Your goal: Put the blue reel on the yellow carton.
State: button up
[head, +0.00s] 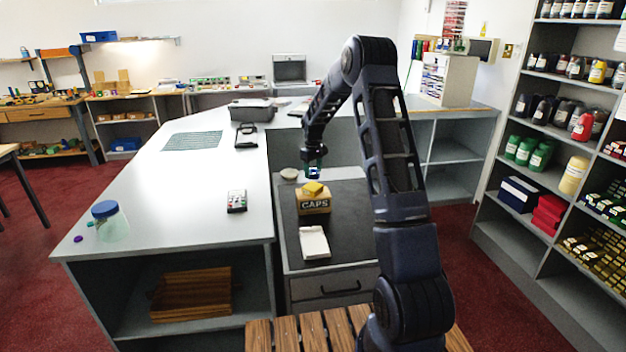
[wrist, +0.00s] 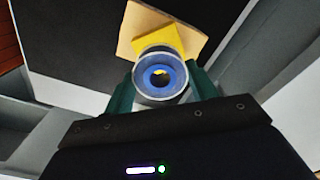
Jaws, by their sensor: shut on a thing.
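The blue reel (wrist: 150,78), a round spool with a clear rim and a blue ring, sits between the two green fingers of my gripper (wrist: 160,82) in the wrist view. My gripper is shut on it. The yellow carton (head: 312,188) lies on top of a tan box marked CAPS (head: 314,206) in the head view. My gripper (head: 313,174) is just above the carton there. In the wrist view the yellow carton (wrist: 172,40) shows right behind the reel, partly hidden by it. I cannot tell whether reel and carton touch.
The CAPS box stands on a dark-topped drawer unit (head: 345,215). A white tray (head: 314,242) lies in front of it and a round pale dish (head: 289,174) behind left. The grey counter (head: 180,190) to the left holds a calculator-like device (head: 236,201) and a blue-lidded jar (head: 108,222).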

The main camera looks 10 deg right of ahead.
aim_at(313, 186)
jog(key=shift+f, duration=2.15)
jog(key=shift+f, duration=0.15)
jog(key=o, duration=1)
jog(key=shift+c, duration=0.2)
